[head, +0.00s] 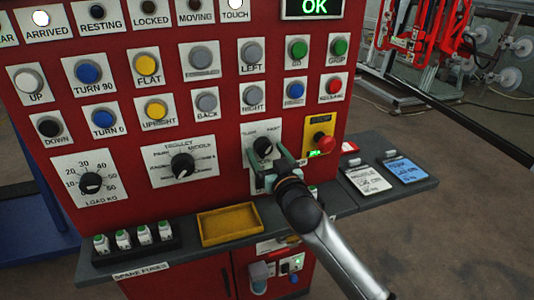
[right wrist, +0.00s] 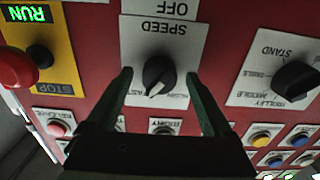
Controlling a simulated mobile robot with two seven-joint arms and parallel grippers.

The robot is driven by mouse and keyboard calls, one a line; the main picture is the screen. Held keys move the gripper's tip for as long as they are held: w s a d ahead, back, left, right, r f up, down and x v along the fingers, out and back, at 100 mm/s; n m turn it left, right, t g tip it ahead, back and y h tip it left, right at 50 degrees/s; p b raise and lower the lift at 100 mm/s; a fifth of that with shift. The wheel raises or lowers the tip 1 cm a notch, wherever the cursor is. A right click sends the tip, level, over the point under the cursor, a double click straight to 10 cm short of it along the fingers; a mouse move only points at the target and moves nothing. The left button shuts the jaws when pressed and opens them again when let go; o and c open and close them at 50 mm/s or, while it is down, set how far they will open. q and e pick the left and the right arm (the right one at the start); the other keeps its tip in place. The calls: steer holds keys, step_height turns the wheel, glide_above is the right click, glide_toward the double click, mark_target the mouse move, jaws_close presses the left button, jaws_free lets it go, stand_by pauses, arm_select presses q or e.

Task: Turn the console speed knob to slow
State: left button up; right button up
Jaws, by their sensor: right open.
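The speed knob (head: 263,146) is a round black knob on a white plate on the red console in the head view. It also shows in the right wrist view (right wrist: 158,74), upside down, under the word SPEED. Its white mark points down and left there, towards the side lettered FAST; the other label is hard to read. My right gripper (head: 266,157) is in front of the plate. In the right wrist view my right gripper (right wrist: 160,76) is open, with one finger on each side of the knob. I cannot tell whether they touch it. My left gripper is not in view.
A red stop button (head: 320,139) on a yellow plate sits right of the knob. A grey ledge (head: 340,208) below carries a yellow tray (head: 229,225) and cards. Red equipment (head: 425,35) stands behind, upper right.

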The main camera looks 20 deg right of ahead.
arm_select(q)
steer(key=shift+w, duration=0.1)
arm_select(e)
steer(key=shift+c, duration=0.2)
steer(key=c, duration=0.4)
jaws_close()
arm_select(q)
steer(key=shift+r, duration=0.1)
